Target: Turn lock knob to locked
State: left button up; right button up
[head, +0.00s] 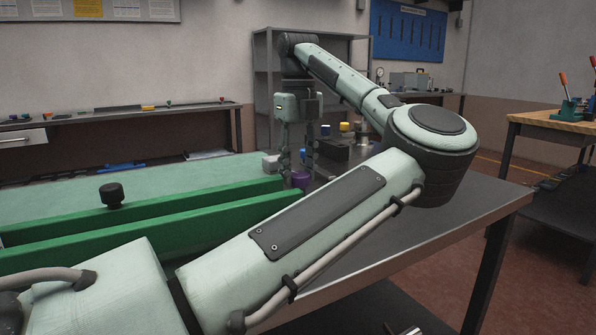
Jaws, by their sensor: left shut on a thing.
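My left gripper (298,170) points down at the far part of the bench, beyond the green rails. My right gripper is not in view.
A pale block (270,164) sits just left of the gripper. A dark unit (338,150) with yellow and blue parts stands just right. The grey bench top (440,205) is clear at the right. A wooden-topped table (555,122) with tools stands far right.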

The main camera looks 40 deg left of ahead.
aim_at(299, 173)
pick_arm(q)
jog(key=shift+m, duration=1.2)
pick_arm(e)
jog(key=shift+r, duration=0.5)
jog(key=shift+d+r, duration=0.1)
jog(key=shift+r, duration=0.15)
pick_arm(q)
jog(key=o, duration=1.2)
jog(key=shift+c, duration=0.2)
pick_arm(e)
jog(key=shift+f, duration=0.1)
pick_arm(q)
jog(key=shift+r, duration=4)
jog(key=shift+d, duration=0.1)
